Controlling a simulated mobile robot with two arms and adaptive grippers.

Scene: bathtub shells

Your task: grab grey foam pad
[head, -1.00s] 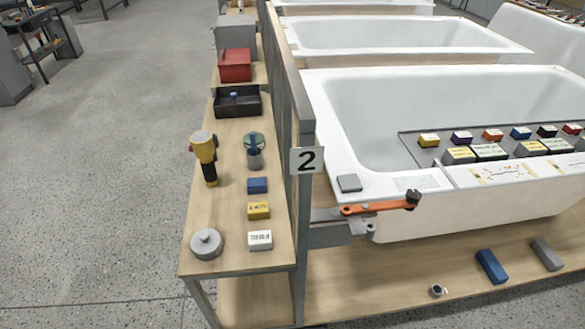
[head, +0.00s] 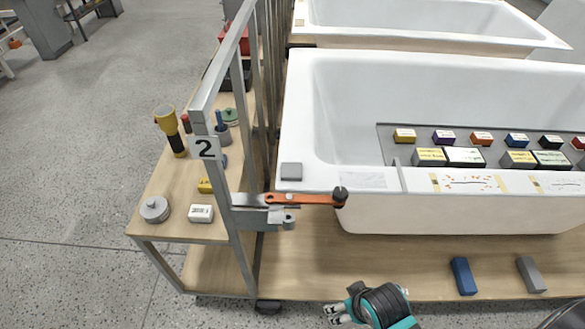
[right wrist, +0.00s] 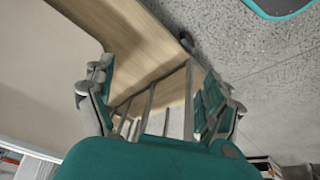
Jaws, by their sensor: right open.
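A flat grey pad (head: 291,171) lies on the near left corner of the white bathtub's rim (head: 365,180) in the head view. A grey block (head: 531,274) lies on the wooden platform below the tub, right of a blue block (head: 462,275). My right gripper (head: 333,314) is at the bottom of the head view, near the platform's front edge, well below and apart from the pad. In the right wrist view my right gripper (right wrist: 155,95) is open with nothing between its fingers; no grey pad is clear there. My left gripper is out of view.
An orange-handled tool (head: 300,198) sticks out at the tub's front left corner, just below the pad. A side bench (head: 185,200) holds a yellow torch (head: 167,125) and small items. Several labelled blocks sit on the tub tray.

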